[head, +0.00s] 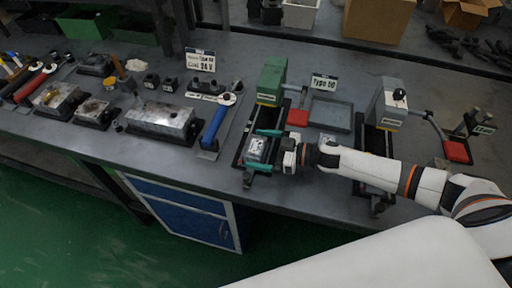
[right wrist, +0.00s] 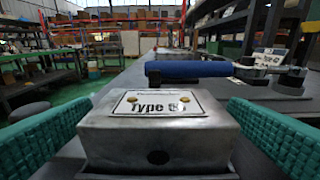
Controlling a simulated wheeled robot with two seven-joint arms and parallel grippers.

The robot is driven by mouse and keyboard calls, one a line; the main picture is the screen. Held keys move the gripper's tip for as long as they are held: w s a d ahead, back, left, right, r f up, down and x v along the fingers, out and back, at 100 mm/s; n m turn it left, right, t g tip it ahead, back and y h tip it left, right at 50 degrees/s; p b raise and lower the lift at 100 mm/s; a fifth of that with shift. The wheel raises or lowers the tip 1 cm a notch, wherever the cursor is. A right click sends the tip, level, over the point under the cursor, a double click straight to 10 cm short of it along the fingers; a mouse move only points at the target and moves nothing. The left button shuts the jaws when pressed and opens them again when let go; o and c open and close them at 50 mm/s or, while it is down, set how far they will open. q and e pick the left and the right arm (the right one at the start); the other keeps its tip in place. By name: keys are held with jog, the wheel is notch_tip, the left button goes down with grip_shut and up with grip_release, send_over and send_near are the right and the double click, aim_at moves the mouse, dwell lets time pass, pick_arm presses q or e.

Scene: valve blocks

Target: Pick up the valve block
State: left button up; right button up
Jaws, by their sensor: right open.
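The valve block (head: 257,150) is a small grey metal block in the dark fixture in front of a green press-like device (head: 271,82). In the right wrist view the valve block (right wrist: 158,140) fills the middle, with a "Type" label plate held by two brass-coloured screws and a dark round hole in its near face. My right gripper (head: 261,149) reaches in from the right with its teal fingers open, one on each side of the block. In the right wrist view the fingers of my right gripper (right wrist: 158,128) stand left and right of the block with gaps visible. My left gripper does not show.
A blue-handled tool (head: 216,122) lies left of the fixture. More metal blocks (head: 162,119) and tools stand further left. A grey tray (head: 330,113) and a second, grey-white device (head: 388,103) with a red-ended lever are to the right. The table's front edge is close.

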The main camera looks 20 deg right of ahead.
aim_at(250, 144)
jog(key=x, duration=0.3)
jog(key=shift+w+a, duration=0.1)
jog(key=shift+a, duration=0.15)
jog(key=shift+d, duration=0.1)
jog(key=shift+c, duration=0.4)
jog(key=shift+c, duration=1.4)
jog(key=shift+r, duration=0.1)
jog(key=c, duration=1)
jog(key=shift+r, duration=0.1)
